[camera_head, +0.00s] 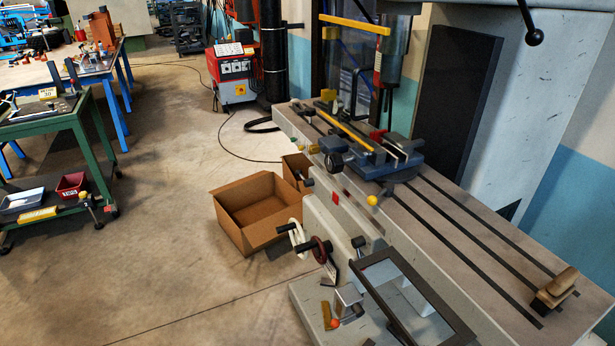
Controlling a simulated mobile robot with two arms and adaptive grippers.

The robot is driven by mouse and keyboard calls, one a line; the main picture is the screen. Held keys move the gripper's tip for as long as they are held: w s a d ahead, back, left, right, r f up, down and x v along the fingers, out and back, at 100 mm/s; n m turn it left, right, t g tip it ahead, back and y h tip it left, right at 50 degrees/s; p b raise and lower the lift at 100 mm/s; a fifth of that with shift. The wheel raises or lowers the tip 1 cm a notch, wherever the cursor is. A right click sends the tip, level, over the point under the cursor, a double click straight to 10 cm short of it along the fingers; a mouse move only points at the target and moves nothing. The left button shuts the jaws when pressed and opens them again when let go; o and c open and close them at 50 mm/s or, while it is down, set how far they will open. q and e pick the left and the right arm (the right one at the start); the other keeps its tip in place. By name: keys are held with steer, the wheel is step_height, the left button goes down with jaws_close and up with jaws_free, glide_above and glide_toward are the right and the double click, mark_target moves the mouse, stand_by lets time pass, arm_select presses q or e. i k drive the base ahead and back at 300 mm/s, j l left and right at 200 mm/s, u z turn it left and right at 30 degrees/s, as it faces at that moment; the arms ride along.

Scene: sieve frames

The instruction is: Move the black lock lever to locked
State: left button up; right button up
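No gripper or arm of mine is in the view. A large grey machine table (464,258) with dark slots runs along the right side. On its front are a pale crank wheel (296,234) and a dark red handwheel (321,250), both with black handles. A short black knob (358,242) stands just right of them. A black ball-ended lever (534,36) hangs at the top right. I cannot tell which of these black parts is the lock lever, or whether it stands locked.
A blue-grey vise (372,161) sits on the table's far part. A black-rimmed frame (438,299) lies at the near front. An open cardboard box (262,205) stands on the floor left of the machine. A green cart (85,150) stands left. The floor between is mostly clear.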

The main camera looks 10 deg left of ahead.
mark_target(309, 182)
steer(key=j+z, duration=0.1)
steer(key=z, duration=0.4)
steer(key=i+j+z, duration=0.1)
steer(key=z, duration=0.35)
steer(key=j+z, duration=0.15)
steer(key=z, duration=0.35)
steer(key=j+z, duration=0.15)
steer(key=z, duration=0.35)
steer(key=j+z, duration=0.2)
steer(key=j, duration=0.25)
steer(key=k+j+z, duration=0.2)
steer(key=j, duration=0.2)
steer(key=j+z, duration=0.25)
steer(key=j, duration=0.2)
steer(key=k+j+z, duration=0.2)
steer(key=j, duration=0.15)
steer(key=k+j+z, duration=0.2)
steer(key=j, duration=0.2)
steer(key=k+j+z, duration=0.2)
steer(key=j, duration=0.15)
steer(key=k+j+z, duration=0.1)
steer(key=j+z, duration=0.15)
steer(key=j, duration=0.1)
